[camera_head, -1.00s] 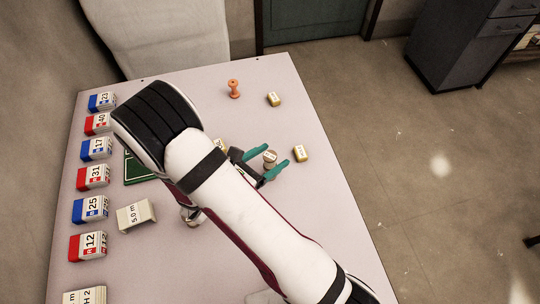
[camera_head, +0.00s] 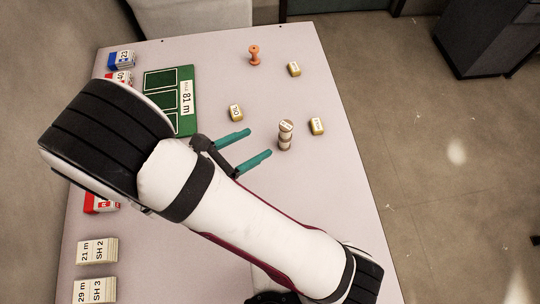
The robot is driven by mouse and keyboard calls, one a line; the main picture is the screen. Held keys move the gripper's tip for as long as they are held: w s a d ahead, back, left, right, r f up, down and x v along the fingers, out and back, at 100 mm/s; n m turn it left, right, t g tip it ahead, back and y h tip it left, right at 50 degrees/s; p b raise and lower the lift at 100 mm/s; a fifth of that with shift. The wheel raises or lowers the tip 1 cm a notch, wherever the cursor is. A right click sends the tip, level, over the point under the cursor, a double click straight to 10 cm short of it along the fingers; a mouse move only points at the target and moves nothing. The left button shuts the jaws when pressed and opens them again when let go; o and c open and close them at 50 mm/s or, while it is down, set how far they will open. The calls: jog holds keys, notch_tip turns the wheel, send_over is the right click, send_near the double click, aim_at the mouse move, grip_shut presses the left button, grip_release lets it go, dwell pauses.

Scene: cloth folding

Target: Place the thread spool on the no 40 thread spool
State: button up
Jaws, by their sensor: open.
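A pale thread spool with a small label on its top (camera_head: 286,127) sits upright on another pale spool (camera_head: 284,144), as a short stack on the table. The label is too small to read. My gripper (camera_head: 260,142) has teal fingers, spread open and empty. It is just left of the stack, with its fingertips pointing at it and a small gap between. An orange spool (camera_head: 254,55) stands alone near the far edge.
A green board (camera_head: 188,119) lies to the left. Labelled boxes (camera_head: 97,250) line the left edge. My arm hides the table's middle left.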

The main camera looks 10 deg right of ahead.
jog(key=s+d+r+m+g+y, duration=0.2)
jog(key=s+d+r+m+g, duration=0.55)
jog(key=m, duration=0.65)
jog(key=s+a+r+m+y, duration=0.1)
jog(key=s+r+m+y, duration=0.2)
jog(key=s+m+y, duration=0.5)
jog(key=m+y, duration=0.3)
jog(key=m, duration=0.5)
jog(key=shift+s+a, duration=0.25)
jog(key=shift+a, duration=0.15)
